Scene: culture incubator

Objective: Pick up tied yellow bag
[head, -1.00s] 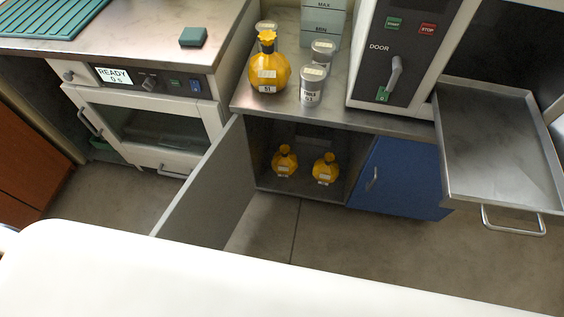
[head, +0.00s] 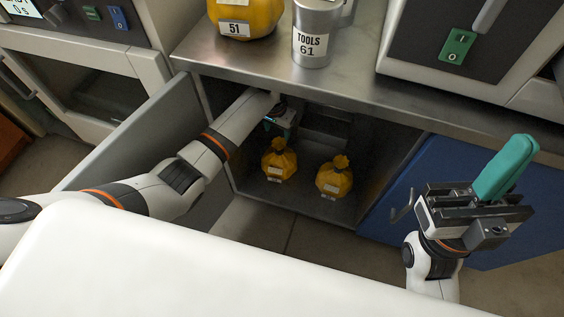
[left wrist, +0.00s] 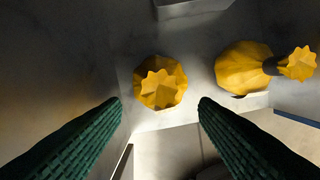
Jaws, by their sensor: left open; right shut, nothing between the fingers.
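Two tied yellow bags stand on the floor of the open lower cabinet. The left bag (head: 279,162) and the right bag (head: 335,178) each carry a pale label. My left gripper (head: 282,122) is inside the cabinet, above the left bag, and partly hidden by its arm. In the left wrist view its fingers (left wrist: 159,102) are open, with the left bag (left wrist: 162,84) centred ahead between them and nothing held. The right bag (left wrist: 242,70) lies to the right there. My right gripper (head: 507,166) is shut and empty, in front of the blue door.
A third yellow bag (head: 245,18), labelled 51, and a metal tools canister (head: 314,35) stand on the counter above. The grey cabinet door (head: 130,130) is open at left. The blue door (head: 440,190) is closed at right.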

